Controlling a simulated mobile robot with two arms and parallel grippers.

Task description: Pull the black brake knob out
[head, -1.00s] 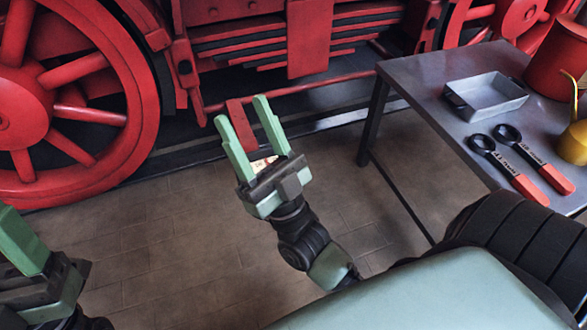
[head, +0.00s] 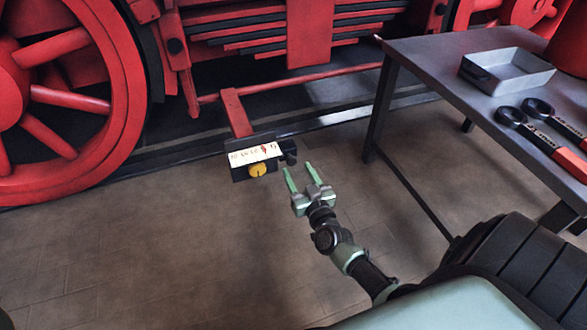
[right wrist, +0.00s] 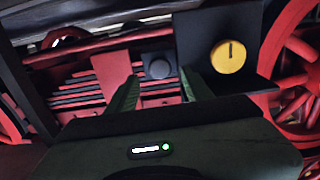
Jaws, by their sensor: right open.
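The black brake knob (head: 288,152) sticks out at the right end of a small dark box (head: 240,173) with a white label on top and a yellow knob (head: 257,170) on its front. My right gripper (head: 299,169) is open and empty just in front of the black knob, its fingers pointing toward it. A gap seems to remain between fingertips and knob. The yellow knob (right wrist: 228,57) is to its right there. My left gripper is out of view.
A grey table (head: 430,60) stands at the right with a metal tray (head: 507,72) and two black-and-red wrenches on it. A red locomotive wheel (head: 70,100) and red frame parts are behind the box. The floor (head: 150,260) in front is clear.

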